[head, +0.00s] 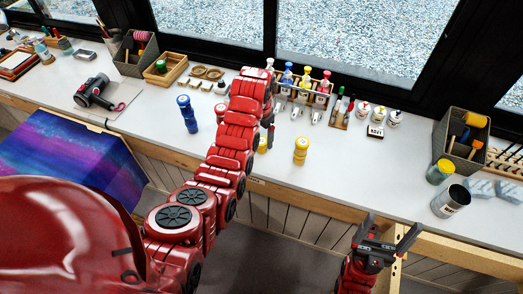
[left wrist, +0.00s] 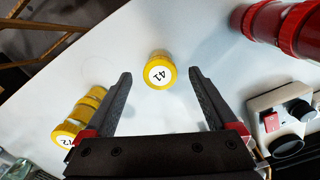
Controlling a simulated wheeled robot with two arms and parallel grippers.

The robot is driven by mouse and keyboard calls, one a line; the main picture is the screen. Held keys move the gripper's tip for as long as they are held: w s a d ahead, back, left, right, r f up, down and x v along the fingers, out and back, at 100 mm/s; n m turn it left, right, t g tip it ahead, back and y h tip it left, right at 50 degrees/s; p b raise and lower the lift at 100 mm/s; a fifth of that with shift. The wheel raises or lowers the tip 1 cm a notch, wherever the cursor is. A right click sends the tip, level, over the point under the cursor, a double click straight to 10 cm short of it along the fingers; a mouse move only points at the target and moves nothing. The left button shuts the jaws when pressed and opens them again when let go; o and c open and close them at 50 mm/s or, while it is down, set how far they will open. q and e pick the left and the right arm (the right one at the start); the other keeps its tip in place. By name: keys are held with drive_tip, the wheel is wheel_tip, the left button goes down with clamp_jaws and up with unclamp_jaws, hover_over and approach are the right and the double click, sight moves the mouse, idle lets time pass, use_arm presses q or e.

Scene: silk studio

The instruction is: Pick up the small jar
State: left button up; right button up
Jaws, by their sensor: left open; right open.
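A small yellow jar with a round white label reading 41 (left wrist: 160,71) stands between and just beyond my left gripper's fingertips in the left wrist view. It is not touched by them. In the head view a yellow jar (head: 262,145) shows partly behind my red left arm. My right gripper (head: 389,238) is open and empty in front of the table edge.
A blue jar (head: 187,114) stands left of my left arm on the white worktop (head: 345,165). A rack of coloured bottles (head: 300,90) stands at the back. A metal can (head: 450,201) and a grey bin (head: 461,137) are at the right. The worktop's middle right is clear.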

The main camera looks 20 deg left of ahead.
sight(261, 141)
use_arm(q)
drive_tip(key=shift+f, duration=0.1)
wheel_tip(261, 141, down, 4)
drive_tip(key=p, duration=0.3)
drive_tip(key=shift+f, duration=0.5)
drive_tip(key=shift+w, duration=0.1)
clamp_jaws()
